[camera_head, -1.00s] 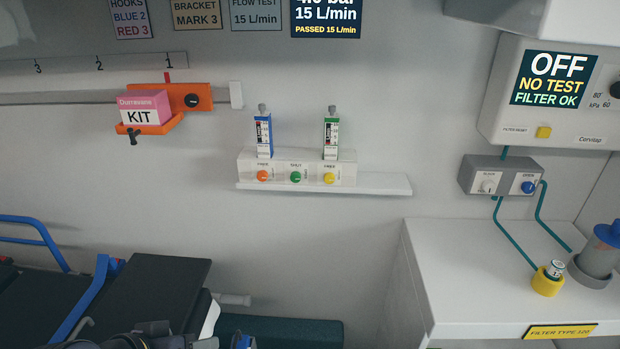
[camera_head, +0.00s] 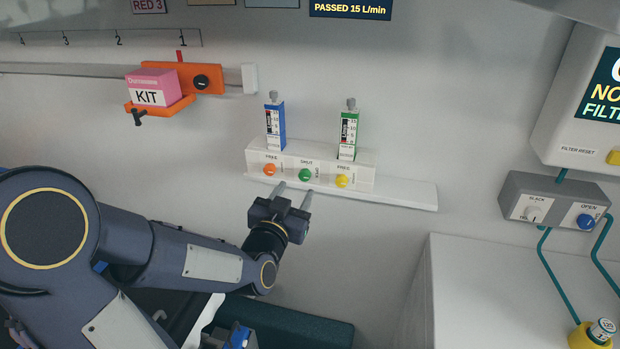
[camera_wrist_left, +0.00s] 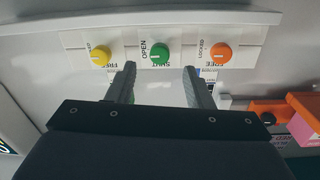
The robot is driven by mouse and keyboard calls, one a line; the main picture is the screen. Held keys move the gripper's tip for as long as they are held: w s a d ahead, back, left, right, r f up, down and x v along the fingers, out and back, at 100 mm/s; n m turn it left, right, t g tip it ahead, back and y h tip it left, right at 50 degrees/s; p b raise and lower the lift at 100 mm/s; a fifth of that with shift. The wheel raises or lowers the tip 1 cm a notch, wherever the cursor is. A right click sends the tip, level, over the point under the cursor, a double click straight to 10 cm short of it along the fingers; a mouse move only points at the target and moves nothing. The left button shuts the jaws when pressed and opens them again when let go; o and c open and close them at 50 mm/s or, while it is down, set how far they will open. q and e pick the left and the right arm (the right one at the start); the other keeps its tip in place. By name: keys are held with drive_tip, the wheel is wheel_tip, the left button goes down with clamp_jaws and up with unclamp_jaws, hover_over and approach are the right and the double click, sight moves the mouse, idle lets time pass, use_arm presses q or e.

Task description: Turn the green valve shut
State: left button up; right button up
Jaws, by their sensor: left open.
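The green valve knob (camera_head: 305,175) is the middle of three knobs on a white panel on the wall. It also shows in the left wrist view (camera_wrist_left: 160,53), upside down, with the words OPEN and SHUT beside it. Which way its pointer faces is too small to tell. My left gripper (camera_head: 293,190) is open, just below and in front of the green knob. In the left wrist view the two fingertips (camera_wrist_left: 159,72) lie on either side of the knob's line, short of it, apparently not touching.
An orange knob (camera_head: 270,169) and a yellow knob (camera_head: 342,181) flank the green one closely. A blue flowmeter (camera_head: 275,126) and a green flowmeter (camera_head: 348,133) stand above. A white ledge (camera_head: 405,196) runs beneath. An orange bracket (camera_head: 208,80) holds a pink KIT box (camera_head: 150,90).

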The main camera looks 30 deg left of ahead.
sight(304, 178)
use_arm(q)
drive_tip(key=w, duration=0.3)
drive_tip(key=w+a+p, duration=0.1)
drive_tip(key=w, duration=0.1)
drive_tip(key=shift+w, duration=0.2)
